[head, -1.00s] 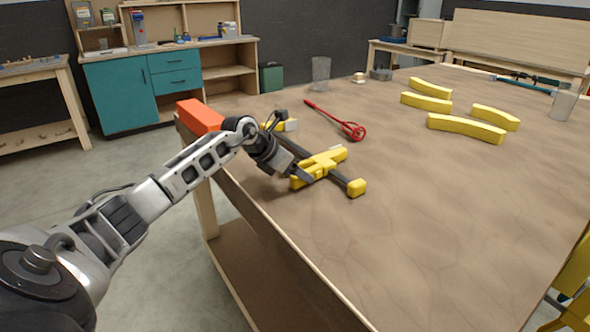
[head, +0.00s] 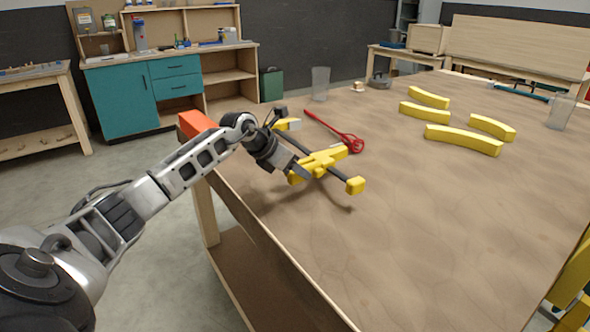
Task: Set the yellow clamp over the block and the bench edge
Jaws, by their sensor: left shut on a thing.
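The yellow clamp (head: 320,162) has a dark bar with yellow ends. My left gripper (head: 299,171) is shut on its yellow body. The clamp hangs just above the bench top, with its shadow apart below its near end. An orange block (head: 196,124) lies at the left edge of the bench (head: 420,230), to the left of the clamp and behind my arm, which hides part of it. My right gripper is not in view.
A red tool (head: 335,131) lies just beyond the clamp. Several yellow curved pieces (head: 463,140) lie at the back right. A clear cup (head: 320,82) stands at the far edge. The near and middle bench top is clear.

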